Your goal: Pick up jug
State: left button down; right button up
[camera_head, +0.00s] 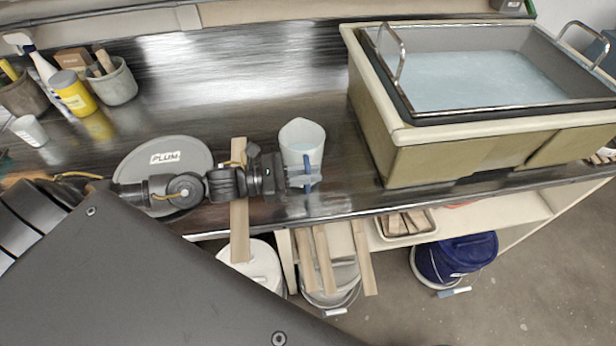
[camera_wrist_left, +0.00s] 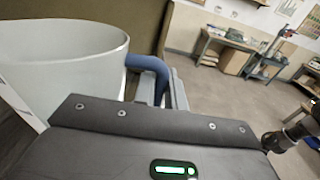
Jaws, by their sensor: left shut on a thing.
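The jug (camera_head: 301,137) is a pale, tapered vessel with a blue handle (camera_head: 307,172) and some pale blue liquid showing inside. It is upright by the front edge of the steel counter. My left gripper (camera_head: 303,176) reaches in from the left and is shut on the jug's handle. In the left wrist view the jug (camera_wrist_left: 62,68) fills the left side, and its blue handle (camera_wrist_left: 150,66) runs down to the gripper. I cannot tell whether the jug's base touches the counter. My right gripper is not in view.
A large basin (camera_head: 480,80) of pale blue liquid stands right of the jug. A grey lid marked PLUM (camera_head: 160,155) lies left, under my arm. A yellow jar (camera_head: 73,92) and a tool pot (camera_head: 115,84) stand at the back left. Wooden slats (camera_head: 324,258) and a blue bucket (camera_head: 458,256) are below.

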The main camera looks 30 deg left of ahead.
pick_arm(q)
jog(key=s+d+r+p, duration=0.6)
jog(key=s+d+r, duration=0.3)
jog(key=s+r, duration=0.1)
jog(key=shift+s+r, duration=0.25)
jog(key=shift+r, duration=0.5)
dwell(1.0)
